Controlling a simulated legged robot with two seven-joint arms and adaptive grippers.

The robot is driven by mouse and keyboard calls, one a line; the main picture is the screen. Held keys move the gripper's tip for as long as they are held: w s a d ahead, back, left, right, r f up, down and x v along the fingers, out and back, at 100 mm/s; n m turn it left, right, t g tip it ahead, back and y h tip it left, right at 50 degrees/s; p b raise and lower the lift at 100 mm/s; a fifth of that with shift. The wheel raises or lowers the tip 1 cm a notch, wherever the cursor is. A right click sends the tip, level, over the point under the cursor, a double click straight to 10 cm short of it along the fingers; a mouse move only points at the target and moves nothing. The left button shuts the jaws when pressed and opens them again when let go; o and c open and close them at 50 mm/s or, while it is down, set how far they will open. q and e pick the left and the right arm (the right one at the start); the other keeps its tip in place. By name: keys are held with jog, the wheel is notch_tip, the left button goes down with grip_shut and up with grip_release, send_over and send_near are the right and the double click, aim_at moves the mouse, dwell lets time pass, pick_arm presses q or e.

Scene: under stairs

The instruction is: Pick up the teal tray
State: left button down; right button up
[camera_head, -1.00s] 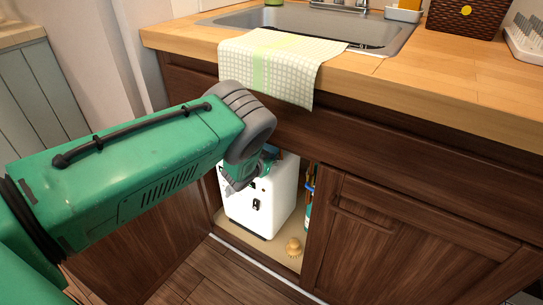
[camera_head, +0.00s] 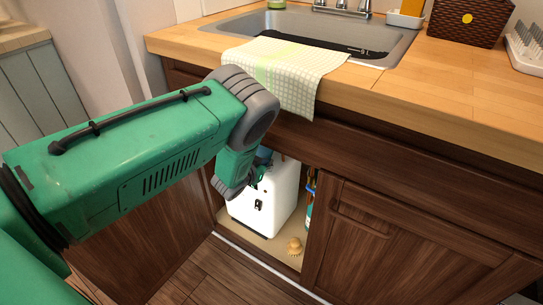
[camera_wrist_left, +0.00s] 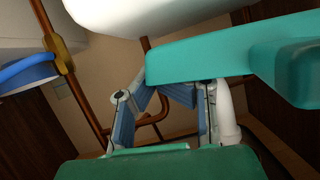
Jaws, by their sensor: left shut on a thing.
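In the head view my left gripper (camera_head: 260,168) is inside the open cabinet, at the top of a white box-shaped unit (camera_head: 270,198). My forearm and wrist cover much of it there, and I cannot make out the tray clearly. My right gripper is in neither view.
The cabinet's right door (camera_head: 390,235) is shut beside the opening. A small round brush (camera_head: 294,246) stands on the cabinet floor (camera_head: 260,238). A checked towel (camera_head: 285,70) hangs over the counter edge above my wrist.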

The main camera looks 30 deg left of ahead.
pick_arm(q)
jog(key=s+p, duration=0.3)
jog(key=s, duration=1)
jog(key=shift+a, duration=0.2)
dwell(0.7)
jog(key=shift+s, duration=0.1)
